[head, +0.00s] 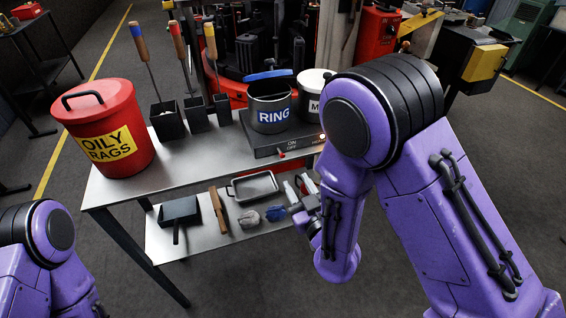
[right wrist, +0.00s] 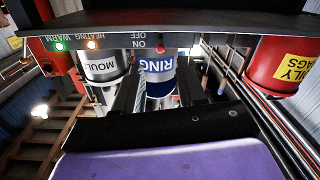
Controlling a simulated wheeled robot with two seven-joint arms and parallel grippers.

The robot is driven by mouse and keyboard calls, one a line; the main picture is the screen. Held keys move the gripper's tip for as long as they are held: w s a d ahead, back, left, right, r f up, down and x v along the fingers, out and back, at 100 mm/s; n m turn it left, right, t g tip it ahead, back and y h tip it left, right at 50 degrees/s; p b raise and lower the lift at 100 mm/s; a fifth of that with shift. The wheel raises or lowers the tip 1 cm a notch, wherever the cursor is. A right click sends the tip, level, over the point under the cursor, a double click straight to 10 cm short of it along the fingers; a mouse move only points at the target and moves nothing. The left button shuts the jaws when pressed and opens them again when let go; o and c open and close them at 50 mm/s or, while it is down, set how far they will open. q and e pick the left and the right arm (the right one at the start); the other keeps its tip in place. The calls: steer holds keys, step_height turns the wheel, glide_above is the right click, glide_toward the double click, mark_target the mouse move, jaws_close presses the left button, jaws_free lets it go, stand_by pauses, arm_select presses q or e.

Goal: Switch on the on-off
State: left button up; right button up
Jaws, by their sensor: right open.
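The on-off is a small red-tipped switch (head: 281,154) on the front of the dark heater box (head: 262,139), beside the ON and OFF lettering. The right wrist view shows this upside down, with the red tip (right wrist: 161,46) next to the lettering. I cannot tell for sure which way it is tipped. My right gripper (head: 297,184) is open and empty, below and slightly right of the switch, apart from it. My left arm shows at the lower left, but its gripper is out of view.
The RING pot (head: 270,108) and a white pot (head: 313,96) stand on the heater. The OILY RAGS bin (head: 103,130) and tool holders (head: 167,121) are on the table. An orange lamp (right wrist: 91,44) and green lamp (right wrist: 60,46) glow.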

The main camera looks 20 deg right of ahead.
mark_target(283, 157)
steer(key=w+p, duration=0.1)
steer(key=w, duration=0.2)
steer(key=w+p, duration=0.1)
steer(key=w, duration=0.2)
steer(key=w+p, duration=0.1)
steer(key=w, duration=0.2)
steer(key=shift+w+a+r, duration=0.3)
steer(key=shift+w+r, duration=0.05)
steer(key=shift+w+f, duration=0.15)
steer(key=shift+w, duration=0.5)
jaws_close()
